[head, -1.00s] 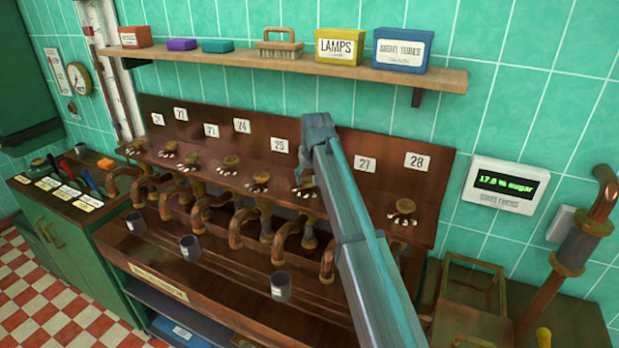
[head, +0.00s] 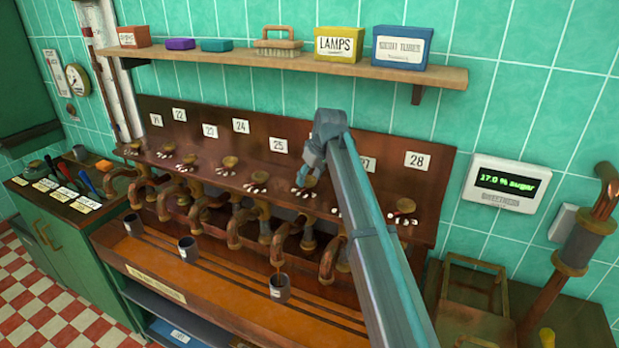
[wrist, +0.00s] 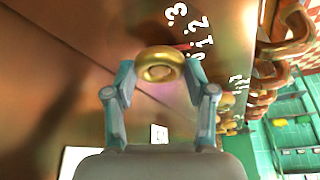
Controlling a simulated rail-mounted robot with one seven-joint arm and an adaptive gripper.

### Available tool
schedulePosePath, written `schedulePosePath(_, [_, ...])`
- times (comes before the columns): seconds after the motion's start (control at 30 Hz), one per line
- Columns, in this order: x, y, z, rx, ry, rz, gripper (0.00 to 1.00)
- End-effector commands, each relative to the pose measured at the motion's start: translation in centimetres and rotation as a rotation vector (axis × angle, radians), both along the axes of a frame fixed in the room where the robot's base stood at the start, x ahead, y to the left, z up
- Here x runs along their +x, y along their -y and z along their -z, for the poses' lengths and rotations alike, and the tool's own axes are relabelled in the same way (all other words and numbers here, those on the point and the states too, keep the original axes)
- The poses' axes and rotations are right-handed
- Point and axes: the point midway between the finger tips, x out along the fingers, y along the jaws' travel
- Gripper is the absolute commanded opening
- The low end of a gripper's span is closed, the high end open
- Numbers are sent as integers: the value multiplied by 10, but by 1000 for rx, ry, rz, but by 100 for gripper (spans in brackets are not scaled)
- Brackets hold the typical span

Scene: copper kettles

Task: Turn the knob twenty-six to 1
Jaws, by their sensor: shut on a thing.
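A round brass knob (wrist: 158,56) sits between the fingertips of my gripper (wrist: 160,72) in the wrist view. The fingers are shut on its sides. A red pointer (wrist: 184,46) sticks out from the knob towards the white digits 3, 2, 1 and 0 (wrist: 189,32), close to the 1. In the head view my gripper (head: 307,176) reaches down onto the sloping brown panel (head: 330,150), between plates 25 (head: 279,145) and 27 (head: 369,163). The number plate there is hidden behind my arm, and the knob is mostly hidden too.
Other brass knobs, such as those under 25 (head: 258,178) and 28 (head: 405,205), flank it. Copper pipes (head: 285,240) hang below, over several grey cups (head: 279,287). A wooden shelf (head: 300,66) with boxes runs above. A display (head: 506,183) reads 17.0 % sugar.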

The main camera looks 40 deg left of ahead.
Motion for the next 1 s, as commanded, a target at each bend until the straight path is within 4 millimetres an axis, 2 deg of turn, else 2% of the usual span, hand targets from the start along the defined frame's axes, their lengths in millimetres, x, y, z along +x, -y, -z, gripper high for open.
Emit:
schedulePosePath(0.3, [0,0,-1,1,1,-1,20])
schedulePosePath(0.33, [0,0,-1,1,1,-1,60])
schedulePosePath(0.47, [0,0,0,0,0,-1,80])
schedulePosePath(0.83, [0,1,-2,0,0,0,80])
schedulePosePath(1.0, [-1,5,-14,2,2,-1,80])
